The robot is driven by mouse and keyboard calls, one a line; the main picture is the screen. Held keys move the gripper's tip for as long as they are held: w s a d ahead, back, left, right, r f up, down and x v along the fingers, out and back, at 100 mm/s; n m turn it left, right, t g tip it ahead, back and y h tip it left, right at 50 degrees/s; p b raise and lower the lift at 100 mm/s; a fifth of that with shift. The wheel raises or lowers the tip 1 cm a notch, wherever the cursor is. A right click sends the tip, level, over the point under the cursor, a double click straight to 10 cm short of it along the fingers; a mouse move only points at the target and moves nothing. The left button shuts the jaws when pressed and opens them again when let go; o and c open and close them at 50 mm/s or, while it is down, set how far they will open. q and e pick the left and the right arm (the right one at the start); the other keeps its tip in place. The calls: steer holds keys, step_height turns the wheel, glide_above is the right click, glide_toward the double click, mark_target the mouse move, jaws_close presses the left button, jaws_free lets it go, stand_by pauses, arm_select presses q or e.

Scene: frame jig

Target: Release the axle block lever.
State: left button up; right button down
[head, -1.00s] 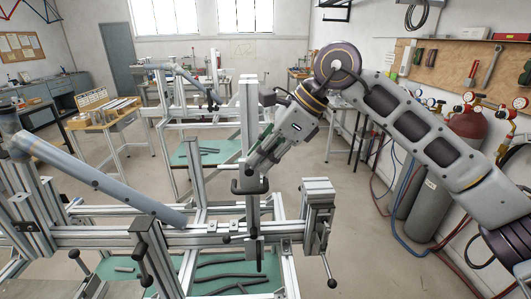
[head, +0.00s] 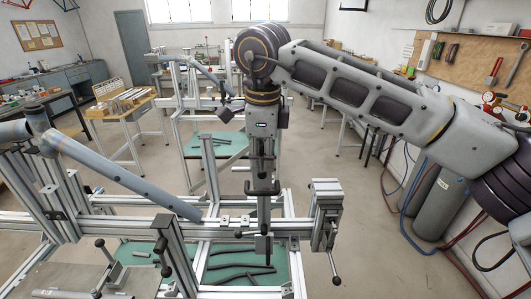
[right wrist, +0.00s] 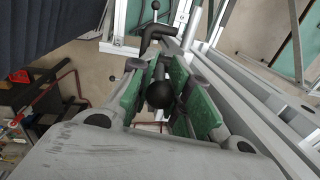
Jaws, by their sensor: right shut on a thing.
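My right gripper (head: 262,182) points down over the upright post in the middle of the jig, in the head view. In the right wrist view its green-padded fingers (right wrist: 168,98) are shut on the black ball knob (right wrist: 160,95) of the axle block lever. A dark bent bar (right wrist: 158,35) shows just beyond the fingertips. In the head view the gripper hides most of the lever, so its exact angle is hard to tell. My left gripper is not in view.
A grey frame tube (head: 120,178) slopes down from the left to the jig's crossbeam. Other black-knobbed levers hang at the clamp block (head: 326,205) and on the left (head: 160,247). Dark rods lie on a green mat (head: 225,262) below. Gas cylinders (head: 437,200) stand at right.

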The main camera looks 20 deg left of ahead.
steer(key=shift+r, duration=0.15)
stand_by(0.3)
steer(key=c, duration=1.5)
jaws_free()
steer(key=shift+a, duration=0.1)
steer(key=shift+c, duration=0.2)
step_height(320, 180, up, 12)
steer(key=s, duration=0.1)
steer(key=shift+s, duration=0.35)
